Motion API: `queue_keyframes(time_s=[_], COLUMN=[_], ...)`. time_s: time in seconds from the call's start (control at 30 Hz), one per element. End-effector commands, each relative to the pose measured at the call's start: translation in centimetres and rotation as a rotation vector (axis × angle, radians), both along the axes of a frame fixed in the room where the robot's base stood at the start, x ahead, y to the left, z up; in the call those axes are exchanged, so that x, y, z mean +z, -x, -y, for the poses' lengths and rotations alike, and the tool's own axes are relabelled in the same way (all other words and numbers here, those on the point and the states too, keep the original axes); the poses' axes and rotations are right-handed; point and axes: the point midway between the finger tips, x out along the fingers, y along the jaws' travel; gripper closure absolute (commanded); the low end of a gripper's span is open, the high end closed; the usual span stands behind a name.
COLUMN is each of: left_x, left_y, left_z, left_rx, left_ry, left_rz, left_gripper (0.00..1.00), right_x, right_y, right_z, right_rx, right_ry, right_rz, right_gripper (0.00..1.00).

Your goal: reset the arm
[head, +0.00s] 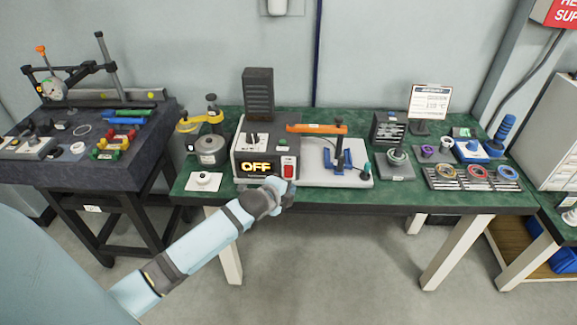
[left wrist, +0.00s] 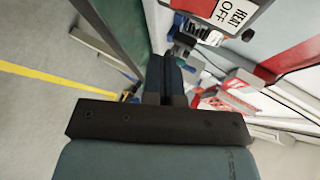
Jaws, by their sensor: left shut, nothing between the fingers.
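My left arm reaches in from the lower left in the head view. Its gripper (head: 288,193) is at the front edge of the green table, just below and in front of the control box (head: 262,150). In the left wrist view the dark fingers (left wrist: 166,80) are together with nothing between them. The box's display (head: 256,168) reads OFF, and a red switch (head: 288,168) sits beside it. An orange lever arm (head: 317,129) runs roughly level above the grey base to the right. My right gripper is not in view.
On the green table (head: 400,197), a white disc (head: 203,181) and a grey round pot (head: 207,150) stand left of the box. A tray of coloured rings (head: 471,177) lies right. A dark bench (head: 60,175) stands left. The floor in front is clear.

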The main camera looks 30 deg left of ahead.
Motion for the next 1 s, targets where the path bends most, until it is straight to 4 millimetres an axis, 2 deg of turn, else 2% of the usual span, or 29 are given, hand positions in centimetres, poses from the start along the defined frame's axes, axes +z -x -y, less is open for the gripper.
queue_keyframes(time_s=[0.2, 0.77, 0.87, 0.97, 1.0], left_x=[-0.1, -0.2, -0.7, -1.4, -1.7], left_y=[1.2, 1.5, 3.4, 7.7, 9.9], left_z=[0.7, 0.9, 2.4, 5.4, 6.8], left_rx=[0.0, 0.003, 0.025, 0.086, 0.124], left_ry=[0.001, 0.012, 0.107, 0.318, 0.427], left_rz=[-0.001, -0.003, -0.023, -0.067, -0.093], left_gripper=[1.0, 1.0, 1.0, 1.0, 1.0], right_x=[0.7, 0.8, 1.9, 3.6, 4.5], right_y=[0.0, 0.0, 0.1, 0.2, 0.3], right_z=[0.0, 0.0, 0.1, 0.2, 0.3], right_rx=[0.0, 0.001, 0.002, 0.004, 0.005], right_ry=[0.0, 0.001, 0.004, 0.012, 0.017], right_rz=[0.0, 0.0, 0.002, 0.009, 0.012], right_gripper=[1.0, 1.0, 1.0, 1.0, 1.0])
